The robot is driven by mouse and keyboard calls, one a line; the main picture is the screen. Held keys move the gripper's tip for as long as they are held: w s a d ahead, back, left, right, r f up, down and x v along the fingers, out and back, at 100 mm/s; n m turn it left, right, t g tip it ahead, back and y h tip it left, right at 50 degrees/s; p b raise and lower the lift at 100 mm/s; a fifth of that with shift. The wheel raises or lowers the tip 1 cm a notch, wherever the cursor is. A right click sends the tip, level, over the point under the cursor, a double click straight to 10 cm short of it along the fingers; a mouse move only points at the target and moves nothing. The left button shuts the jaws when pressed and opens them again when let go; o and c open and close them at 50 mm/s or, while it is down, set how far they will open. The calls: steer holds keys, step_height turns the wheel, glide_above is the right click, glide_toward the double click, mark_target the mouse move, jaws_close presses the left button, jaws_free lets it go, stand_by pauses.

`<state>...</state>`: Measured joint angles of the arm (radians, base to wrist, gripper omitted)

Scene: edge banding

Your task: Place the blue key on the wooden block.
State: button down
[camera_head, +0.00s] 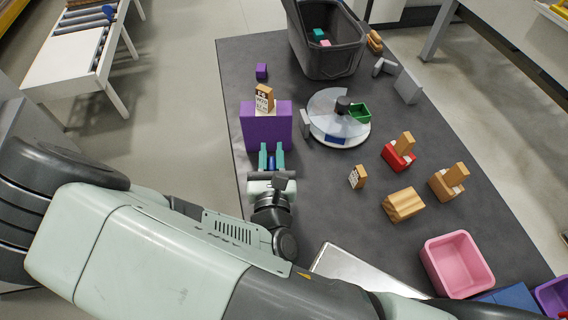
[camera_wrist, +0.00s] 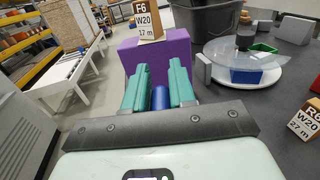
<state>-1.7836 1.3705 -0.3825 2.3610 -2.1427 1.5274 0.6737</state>
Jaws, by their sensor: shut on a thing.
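My gripper (camera_head: 271,152) has two teal fingers, which also show in the wrist view (camera_wrist: 159,75). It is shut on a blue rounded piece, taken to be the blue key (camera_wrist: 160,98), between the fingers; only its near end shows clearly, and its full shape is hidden. The fingers point at the near face of a purple block (camera_head: 265,130); I cannot tell whether they touch it. A plain wooden block (camera_head: 404,205) lies on the dark mat, well to the right of my gripper.
A labelled wood piece (camera_head: 264,98) stands on the purple block; another (camera_head: 357,177) stands on the mat. A round turntable (camera_head: 339,128) with a green bin is right of my gripper. A red holder (camera_head: 398,154), pink bin (camera_head: 457,264) and grey bin (camera_head: 327,50) stand around.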

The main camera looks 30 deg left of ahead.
steer(key=shift+r, duration=0.45)
steer(key=w+d+r+m+t+h, duration=0.25)
steer(key=w+d+m+h, duration=0.25)
steer(key=w+d+h, duration=0.3)
steer(key=m+g+h, duration=0.5)
steer(key=m+h, duration=0.6)
steer(key=h, duration=0.4)
glide_above(415, 199)
step_height(415, 199, down, 2)
steer(key=shift+f, duration=2.65)
steer(key=shift+f, duration=0.15)
